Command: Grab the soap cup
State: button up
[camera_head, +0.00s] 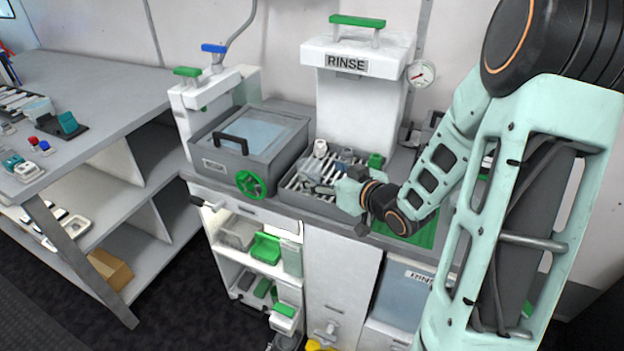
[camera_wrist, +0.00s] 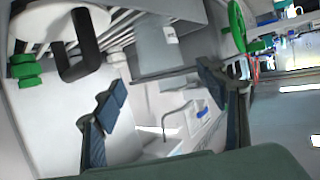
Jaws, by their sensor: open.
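A small pale cup-like piece (camera_head: 320,148) stands at the back left of the slatted rack (camera_head: 292,181) in the head view. I cannot tell for sure whether it is the soap cup. Other small grey-blue pieces (camera_head: 346,156) beside it are too small to tell apart. My gripper (camera_head: 318,188) is over the front of the rack, pointing left, in front of the pale piece and apart from it. In the wrist view my gripper (camera_wrist: 160,84) has its two dark fingers spread, with nothing held between them. A white round part with a dark loop handle (camera_wrist: 76,50) shows at upper left there.
A grey lidded basin (camera_head: 248,143) with a green handwheel (camera_head: 251,184) stands left of the rack. The white RINSE tower (camera_head: 355,95) rises behind it. A green block (camera_head: 376,161) is at its right. Shelves with green containers (camera_head: 265,248) lie below the counter.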

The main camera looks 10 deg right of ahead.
aim_at(304, 165)
jog(key=shift+x, duration=3.5)
jog(key=shift+s+a+f, duration=0.1)
jog(key=shift+c, duration=0.5)
jog(key=c, duration=1)
